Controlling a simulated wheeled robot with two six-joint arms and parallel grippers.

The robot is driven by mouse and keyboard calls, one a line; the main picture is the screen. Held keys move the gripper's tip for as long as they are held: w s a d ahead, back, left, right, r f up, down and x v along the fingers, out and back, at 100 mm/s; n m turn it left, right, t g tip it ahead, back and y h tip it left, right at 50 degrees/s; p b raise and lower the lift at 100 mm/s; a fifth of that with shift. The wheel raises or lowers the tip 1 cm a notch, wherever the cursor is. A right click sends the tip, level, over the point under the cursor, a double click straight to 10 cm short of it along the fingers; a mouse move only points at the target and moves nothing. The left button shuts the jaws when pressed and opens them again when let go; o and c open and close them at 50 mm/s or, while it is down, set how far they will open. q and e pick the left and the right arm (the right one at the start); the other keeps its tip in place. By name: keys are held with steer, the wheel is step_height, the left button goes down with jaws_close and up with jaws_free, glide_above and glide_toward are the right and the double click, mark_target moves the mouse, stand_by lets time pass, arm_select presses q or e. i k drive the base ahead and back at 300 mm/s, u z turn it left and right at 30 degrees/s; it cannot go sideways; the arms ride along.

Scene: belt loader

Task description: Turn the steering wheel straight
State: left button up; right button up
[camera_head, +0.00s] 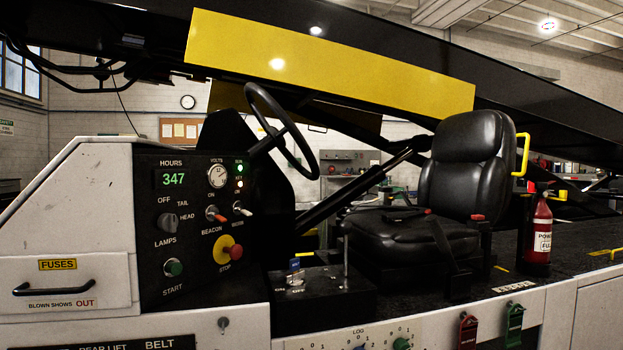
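The black steering wheel (305,147) stands tilted on its column above the right end of the control panel, in front of the seat. I see it nearly edge-on, as a narrow oval with a spoke running from the hub to the rim. Its exact turn angle is hard to tell from this side. Nothing touches the wheel. Neither of my grippers shows in the head view.
The control panel (190,275) with a red stop button (236,252) is left of the wheel. The black seat (468,165) is to the right, with a fire extinguisher (539,230) beyond it. A yellow-and-black conveyor boom (330,60) slopes overhead. Red and green levers are at front right.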

mark_target(289, 125)
steer(key=u, duration=0.1)
steer(key=k, duration=0.4)
steer(key=z, duration=1.15)
steer(key=i, duration=1.2)
steer(key=u, duration=0.4)
